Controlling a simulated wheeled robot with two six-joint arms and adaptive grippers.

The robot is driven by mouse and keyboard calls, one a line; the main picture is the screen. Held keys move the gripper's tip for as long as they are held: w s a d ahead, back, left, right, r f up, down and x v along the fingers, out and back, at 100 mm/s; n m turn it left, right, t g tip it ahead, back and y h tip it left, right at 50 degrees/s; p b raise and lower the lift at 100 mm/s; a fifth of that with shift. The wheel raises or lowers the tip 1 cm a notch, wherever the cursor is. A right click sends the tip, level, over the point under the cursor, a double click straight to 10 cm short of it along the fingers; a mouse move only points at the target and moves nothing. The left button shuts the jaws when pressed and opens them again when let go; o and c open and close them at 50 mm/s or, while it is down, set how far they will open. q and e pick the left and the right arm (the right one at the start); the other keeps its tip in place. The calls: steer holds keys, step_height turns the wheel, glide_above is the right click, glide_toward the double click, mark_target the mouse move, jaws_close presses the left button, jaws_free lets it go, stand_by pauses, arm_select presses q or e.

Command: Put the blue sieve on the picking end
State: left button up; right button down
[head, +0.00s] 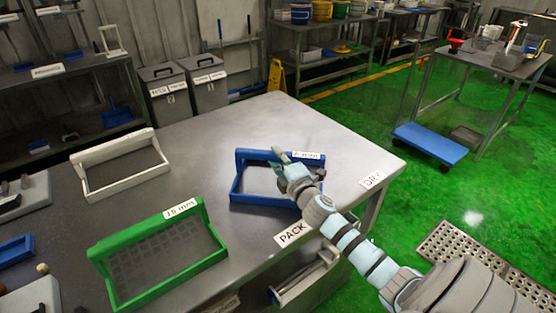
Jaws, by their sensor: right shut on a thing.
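The blue sieve (237,180) is a rectangular frame with a raised handle bar and a white mm label. It is near the right-hand side of the grey table (222,138), by the PACK label (291,234). My right gripper (284,168) is shut on its handle bar, toward the right end. The gripper and wrist hide part of the sieve's right side. I cannot tell whether the sieve rests on the table or is slightly raised. No sign reading picking is legible. My left gripper is not in view.
A green sieve (160,290) labelled 25 mm and a white sieve (122,180) stand on the table to the left. A DRY label (373,179) marks the right corner. Grey bins (205,83) stand behind. The table's far middle is clear.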

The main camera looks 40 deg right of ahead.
steer(key=c, duration=1.4)
jaws_free()
steer(key=shift+s+r, duration=0.1)
steer(key=b+v, duration=0.1)
steer(key=v, duration=1.1)
steer(key=shift+a, duration=0.1)
